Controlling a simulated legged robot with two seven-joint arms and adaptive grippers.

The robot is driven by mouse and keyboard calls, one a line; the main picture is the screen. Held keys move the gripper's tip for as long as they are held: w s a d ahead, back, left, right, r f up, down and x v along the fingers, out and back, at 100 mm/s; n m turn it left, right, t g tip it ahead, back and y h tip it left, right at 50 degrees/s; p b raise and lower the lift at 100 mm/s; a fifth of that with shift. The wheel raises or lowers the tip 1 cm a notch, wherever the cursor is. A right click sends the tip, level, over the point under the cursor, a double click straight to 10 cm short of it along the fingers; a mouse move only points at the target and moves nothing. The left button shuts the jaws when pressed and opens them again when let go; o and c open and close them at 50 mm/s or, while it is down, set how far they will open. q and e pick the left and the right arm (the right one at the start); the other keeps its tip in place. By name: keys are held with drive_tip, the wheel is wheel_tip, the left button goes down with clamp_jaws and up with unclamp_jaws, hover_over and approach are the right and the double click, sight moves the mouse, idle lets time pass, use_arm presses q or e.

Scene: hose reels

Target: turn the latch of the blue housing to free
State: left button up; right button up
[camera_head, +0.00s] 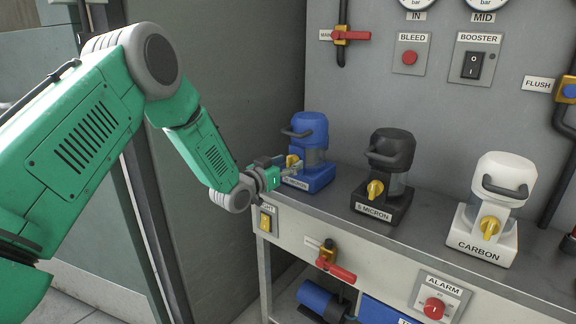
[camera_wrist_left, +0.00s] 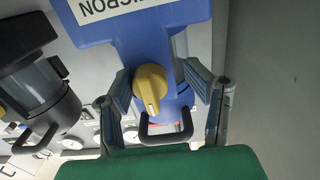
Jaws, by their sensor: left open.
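The blue housing (camera_head: 309,127) stands at the left end of the bench, with a dark handle on its top part. It also shows, upside down, in the left wrist view (camera_wrist_left: 138,38). Its yellow latch (camera_wrist_left: 150,88) sits between my left fingers in the left wrist view; in the head view the latch (camera_head: 292,160) is partly hidden by the gripper. My left gripper (camera_head: 287,169) is open, one finger on each side of the latch, with visible gaps between. My right gripper is not in view.
A black housing (camera_head: 390,160) marked 5 MICRON and a white housing (camera_head: 497,190) marked CARBON stand to the right. A yellow switch (camera_head: 265,220) and a red-handled valve (camera_head: 337,268) are on the bench front. A grey wall (camera_head: 240,70) is close on the left.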

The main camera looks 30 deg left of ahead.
use_arm(q)
drive_tip(key=shift+s+d+r, duration=0.1)
drive_tip(key=shift+d+r, duration=0.35)
drive_tip(key=shift+d, duration=0.4)
drive_tip(key=c, duration=1.1)
drive_tip(key=shift+a, duration=0.35)
drive_tip(key=shift+d+m+p, duration=0.2)
drive_tip(key=shift+m+p, duration=0.1)
drive_tip(key=shift+m, duration=1)
drive_tip(key=m, duration=0.2)
drive_tip(key=shift+m, duration=0.4)
drive_tip(key=m, duration=0.3)
drive_tip(key=shift+s+f+m, duration=0.1)
drive_tip(key=shift+f+m, duration=0.15)
drive_tip(key=shift+m, duration=0.05)
drive_tip(key=m, duration=0.4)
drive_tip(key=shift+f, duration=0.15)
drive_tip(key=shift+m+b, duration=0.65)
drive_tip(key=shift+m, duration=1.85)
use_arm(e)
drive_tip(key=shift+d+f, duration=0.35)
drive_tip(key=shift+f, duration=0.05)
